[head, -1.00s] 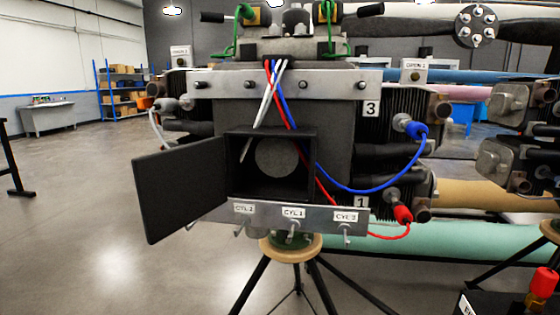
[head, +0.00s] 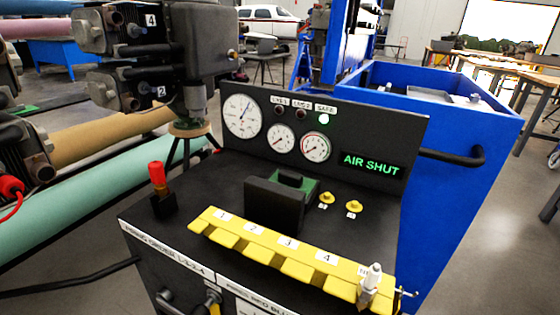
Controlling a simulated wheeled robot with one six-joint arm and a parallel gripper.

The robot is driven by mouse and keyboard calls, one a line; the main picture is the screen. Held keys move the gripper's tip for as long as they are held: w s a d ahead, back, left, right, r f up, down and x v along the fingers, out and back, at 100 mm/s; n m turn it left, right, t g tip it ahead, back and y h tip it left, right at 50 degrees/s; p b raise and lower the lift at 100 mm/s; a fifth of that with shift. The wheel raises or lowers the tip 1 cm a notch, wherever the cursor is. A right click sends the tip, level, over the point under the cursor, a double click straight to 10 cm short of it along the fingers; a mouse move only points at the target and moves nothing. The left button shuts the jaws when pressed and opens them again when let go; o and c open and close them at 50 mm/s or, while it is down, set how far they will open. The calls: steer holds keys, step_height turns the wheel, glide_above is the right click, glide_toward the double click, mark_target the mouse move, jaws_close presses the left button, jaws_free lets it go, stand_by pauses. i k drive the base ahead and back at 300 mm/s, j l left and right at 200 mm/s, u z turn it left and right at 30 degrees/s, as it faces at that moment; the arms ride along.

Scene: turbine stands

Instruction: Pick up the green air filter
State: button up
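A green block (head: 309,187), which looks like the air filter, sits on the black top of the test cart (head: 150,215). Most of it is hidden by a dark block-shaped piece (head: 273,205) in front of it, and a small black bar, perhaps a handle, lies on top. I cannot tell whether these parts are joined. My gripper is not in view.
A yellow rack (head: 270,248) numbered 1 to 4 runs along the cart's front, with a spark plug (head: 371,282) at its right end. A red-topped lever (head: 157,178) stands at left. The gauge panel (head: 345,135) reads AIR SHUT. A blue bin (head: 450,130) stands behind.

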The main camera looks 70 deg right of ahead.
mark_target(288, 178)
steer(key=z, duration=1.85)
steer(key=l+u, duration=0.15)
steer(key=l, duration=0.3)
steer(key=i+l+u, duration=0.1)
steer(key=l, duration=0.25)
steer(key=i+l+u, duration=0.1)
steer(key=l, duration=0.25)
steer(key=l+u, duration=0.1)
steer(key=l, duration=0.2)
steer(key=i, duration=0.05)
